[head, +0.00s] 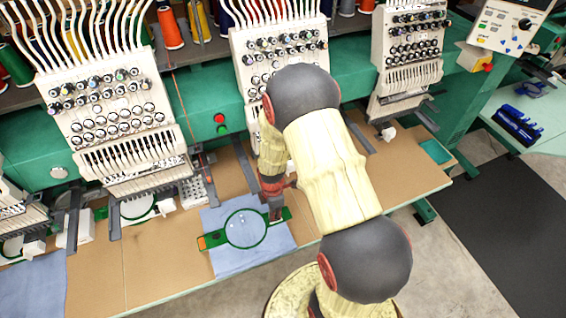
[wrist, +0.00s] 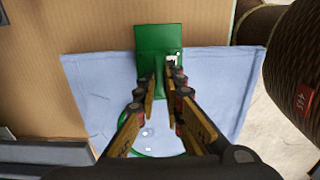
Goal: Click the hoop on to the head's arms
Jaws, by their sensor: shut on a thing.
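The hoop (head: 265,239) is a green ring with flat side tabs, holding light blue cloth (head: 232,263). Its left tab has an orange patch. In the head view it is at the front of the brown table, below the middle stitching head (head: 262,45). My gripper (head: 275,208) is at the hoop's right tab. In the wrist view, the fingers (wrist: 166,80) are closed on the green tab (wrist: 158,38), with the cloth around it. I cannot tell whether the hoop touches the table. A grey arm (head: 245,168) shows under the middle head; my arm hides other parts there.
The brown tabletop (head: 160,262) is clear left of the cloth. Another head (head: 105,95) stands at left, with a small white hooped piece beneath it. A third head (head: 408,50) stands at right. The table's front edge runs close below the hoop.

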